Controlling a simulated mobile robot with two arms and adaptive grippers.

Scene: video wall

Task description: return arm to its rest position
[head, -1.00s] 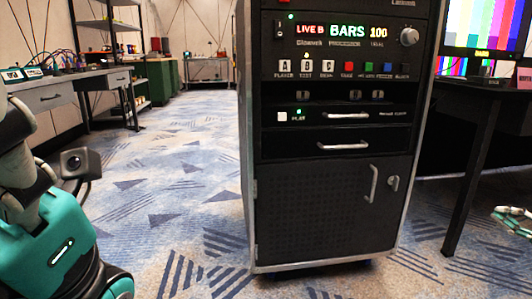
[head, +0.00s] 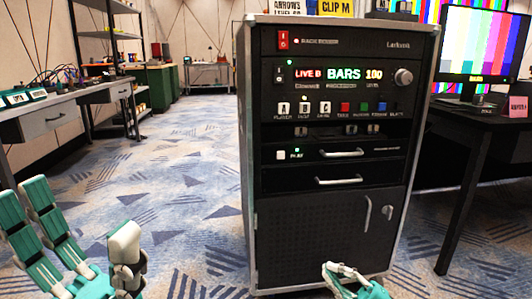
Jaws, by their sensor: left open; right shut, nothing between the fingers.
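My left gripper (head: 82,235) is at the lower left of the head view, with teal fingers and pale pads spread apart and nothing between them. It appears over the carpet, left of the equipment rack. My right gripper (head: 338,276) is at the bottom, in front of the rack's lower door in the picture. Its fingers are shut and hold nothing. Only the front part of each hand shows; the picture's bottom edge cuts off the rest.
The black equipment rack (head: 325,235) with lit "LIVE B BARS 100" display stands in the middle. A black desk (head: 497,123) with a colour-bar monitor (head: 481,52) is at right. A grey workbench (head: 50,119) lines the left. Patterned carpet (head: 190,170) between is clear.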

